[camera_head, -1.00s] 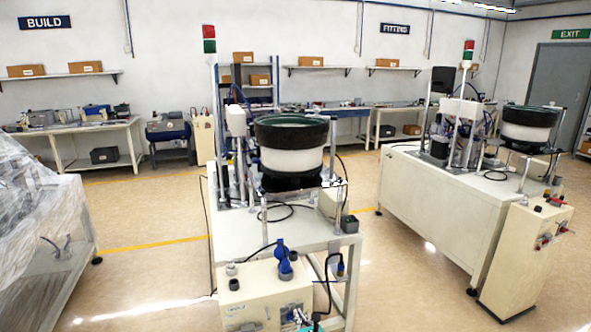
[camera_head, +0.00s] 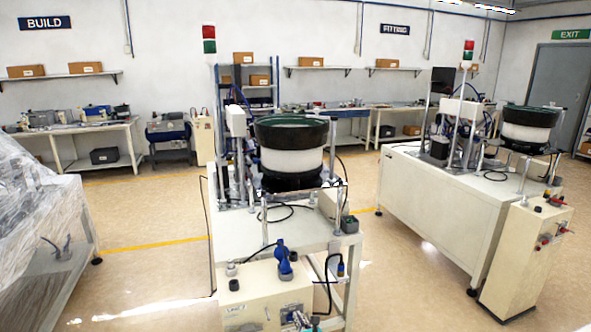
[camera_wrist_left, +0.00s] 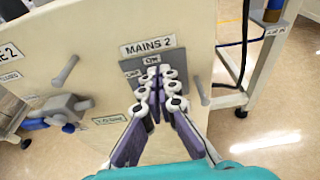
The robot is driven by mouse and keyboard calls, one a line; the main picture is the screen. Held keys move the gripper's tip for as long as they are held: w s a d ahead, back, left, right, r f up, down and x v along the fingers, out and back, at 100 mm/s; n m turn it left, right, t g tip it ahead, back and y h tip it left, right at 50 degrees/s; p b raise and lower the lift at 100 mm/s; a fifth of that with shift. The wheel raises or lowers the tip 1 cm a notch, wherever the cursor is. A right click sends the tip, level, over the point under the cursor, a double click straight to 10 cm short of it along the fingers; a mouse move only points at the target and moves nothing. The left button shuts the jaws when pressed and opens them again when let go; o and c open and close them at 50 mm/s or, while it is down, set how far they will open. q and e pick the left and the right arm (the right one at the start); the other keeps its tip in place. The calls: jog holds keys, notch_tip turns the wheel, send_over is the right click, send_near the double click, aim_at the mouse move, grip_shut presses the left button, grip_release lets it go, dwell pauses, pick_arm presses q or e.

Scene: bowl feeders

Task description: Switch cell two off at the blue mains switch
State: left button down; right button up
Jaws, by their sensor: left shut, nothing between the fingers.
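The control box (camera_head: 255,290) of the near cell stands at the bottom middle of the head view. In the left wrist view its cream panel (camera_wrist_left: 95,45) carries a MAINS 2 label (camera_wrist_left: 147,46). A dark switch plate (camera_wrist_left: 135,82) with small labels sits below that label. My left gripper (camera_wrist_left: 156,88) is shut and empty in front of this plate. It hides the plate's middle, so no switch handle or its setting can be made out. In the head view only a small part of the left gripper (camera_head: 300,319) shows. My right gripper is not in view.
A grey fitting with a blue part (camera_wrist_left: 62,112) projects left of the plate. Grey pegs (camera_wrist_left: 65,70) stick out of the panel. A blue fitting (camera_head: 284,262) stands at the box top. A second feeder cell (camera_head: 440,195) stands right, with free floor between.

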pick_arm(q)
jog(key=shift+s+a, duration=0.25)
jog(key=shift+a, duration=0.45)
dwell(0.5)
jog(key=shift+r, duration=0.1)
jog(key=shift+a+r, duration=0.1)
jog(key=shift+r, duration=0.15)
jog(key=s+d, duration=0.2)
jog(key=s, duration=0.3)
jog(key=shift+s, duration=0.4)
